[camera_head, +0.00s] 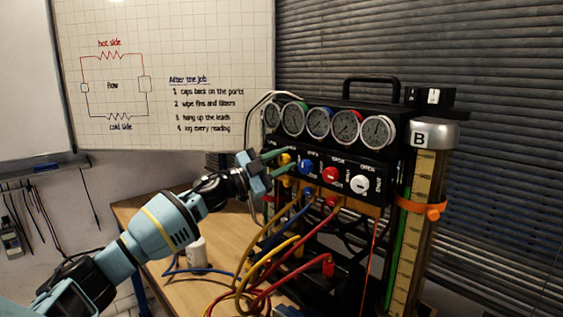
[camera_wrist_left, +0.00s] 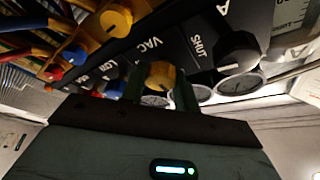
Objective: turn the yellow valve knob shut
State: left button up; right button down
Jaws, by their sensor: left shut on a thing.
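The fingers partly cover the knob in the head view. I cannot read its turn angle. My right gripper is in neither view.
A blue knob (camera_head: 306,166), a red knob (camera_head: 330,174) and a white knob (camera_head: 359,184) continue the row to the right. Several round gauges (camera_head: 318,122) sit above. Coloured hoses (camera_head: 262,262) hang below over the wooden table (camera_head: 140,212). A cylinder (camera_head: 421,215) stands at right.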

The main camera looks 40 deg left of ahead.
pick_arm(q)
jog(key=shift+c, duration=0.4)
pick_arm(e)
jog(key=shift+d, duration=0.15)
